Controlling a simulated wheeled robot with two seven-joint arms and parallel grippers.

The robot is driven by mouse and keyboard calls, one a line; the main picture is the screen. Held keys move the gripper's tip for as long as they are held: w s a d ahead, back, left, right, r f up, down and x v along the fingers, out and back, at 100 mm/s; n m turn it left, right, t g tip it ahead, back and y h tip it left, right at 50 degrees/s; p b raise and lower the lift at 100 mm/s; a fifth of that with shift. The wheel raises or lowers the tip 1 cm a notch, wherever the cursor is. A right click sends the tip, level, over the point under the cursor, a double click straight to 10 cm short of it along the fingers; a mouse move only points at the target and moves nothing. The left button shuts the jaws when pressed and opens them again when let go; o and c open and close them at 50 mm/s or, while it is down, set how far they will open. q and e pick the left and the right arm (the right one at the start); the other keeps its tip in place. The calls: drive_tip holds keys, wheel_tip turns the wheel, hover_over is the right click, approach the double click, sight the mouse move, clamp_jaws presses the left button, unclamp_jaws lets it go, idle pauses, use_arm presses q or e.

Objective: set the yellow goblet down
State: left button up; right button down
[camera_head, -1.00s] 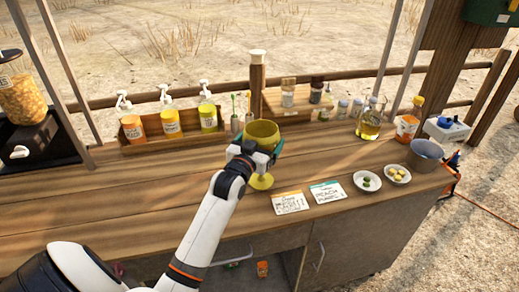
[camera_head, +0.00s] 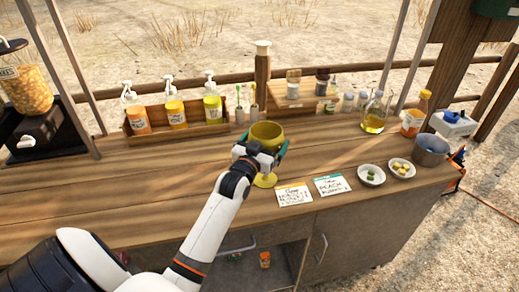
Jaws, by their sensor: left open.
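The yellow goblet (camera_head: 267,134) stands upright on the wooden counter (camera_head: 120,189), left of two recipe cards. Its foot (camera_head: 265,181) appears to rest on the counter near the front edge. My left gripper (camera_head: 263,150) is open, with its fingers around the goblet at the lower bowl and stem. The gripper hides part of the bowl and stem, and I cannot tell whether the fingers touch the glass. My right gripper is not in view.
Two cards (camera_head: 294,195) (camera_head: 329,185) lie just right of the goblet. Two small white bowls (camera_head: 371,175) (camera_head: 401,168) and a grey pot (camera_head: 431,150) are farther right. A wooden rack of pump bottles (camera_head: 177,122) stands behind left. The counter's left part is clear.

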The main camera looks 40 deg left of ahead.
use_arm(q)
drive_tip(key=s+d+b, duration=0.1)
drive_tip(key=s+d, duration=0.1)
drive_tip(key=s, duration=0.9)
drive_tip(key=shift+s+d+b, duration=0.15)
drive_tip(key=shift+s+b, duration=0.15)
drive_tip(key=shift+s, duration=0.1)
drive_tip(key=shift+f, duration=0.1)
